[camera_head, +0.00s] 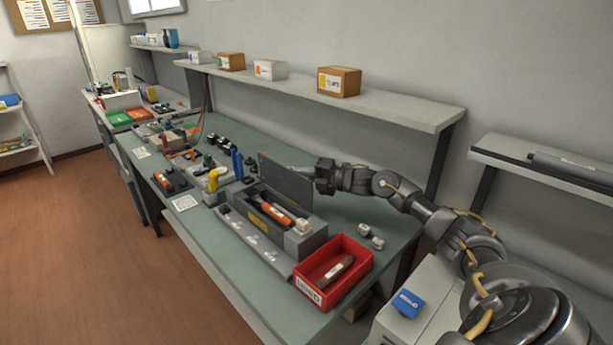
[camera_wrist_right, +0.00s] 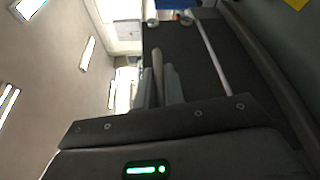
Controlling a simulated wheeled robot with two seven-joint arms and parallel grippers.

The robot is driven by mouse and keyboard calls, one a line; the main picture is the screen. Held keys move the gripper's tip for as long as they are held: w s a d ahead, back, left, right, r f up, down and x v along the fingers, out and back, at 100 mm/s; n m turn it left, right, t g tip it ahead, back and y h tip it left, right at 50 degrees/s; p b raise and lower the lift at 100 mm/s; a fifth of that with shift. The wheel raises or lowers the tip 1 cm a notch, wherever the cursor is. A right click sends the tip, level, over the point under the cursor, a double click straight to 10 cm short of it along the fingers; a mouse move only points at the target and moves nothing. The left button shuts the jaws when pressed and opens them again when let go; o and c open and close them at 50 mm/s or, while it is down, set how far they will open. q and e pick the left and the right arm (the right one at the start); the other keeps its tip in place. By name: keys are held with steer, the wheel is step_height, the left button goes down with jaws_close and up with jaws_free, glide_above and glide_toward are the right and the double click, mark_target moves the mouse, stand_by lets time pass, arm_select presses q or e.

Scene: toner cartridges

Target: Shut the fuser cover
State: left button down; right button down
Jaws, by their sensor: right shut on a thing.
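The fuser cover (camera_head: 286,183) is a dark grey flat panel standing open, roughly upright, at the back edge of the grey fuser unit (camera_head: 306,240). An orange cartridge-like part (camera_head: 271,213) lies in the unit's open bay. My right gripper (camera_head: 312,174) reaches in from the right and is shut on the cover near its upper right edge. The exact contact is small and partly hidden. In the right wrist view my gripper's fingers (camera_wrist_right: 160,82) lie beside a dark panel surface (camera_wrist_right: 187,55). My left gripper is in neither view.
A red bin (camera_head: 315,293) with a dark brown cartridge (camera_head: 335,271) stands on the bench in front right of the unit. Small pale parts (camera_head: 371,237) lie behind it. A shelf (camera_head: 400,110) runs above the bench.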

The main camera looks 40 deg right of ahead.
mark_target(295, 176)
steer(key=shift+s+a+r+n+g+h+b, duration=0.15)
steer(key=shift+a+n+h, duration=0.1)
steer(key=shift+a+n, duration=0.35)
steer(key=shift+w+a+r+n+g+h+b, duration=0.15)
steer(key=shift+a+n+h, duration=0.1)
steer(key=shift+a+n, duration=0.3)
steer(key=shift+s+a, duration=0.15)
steer(key=shift+a, duration=0.35)
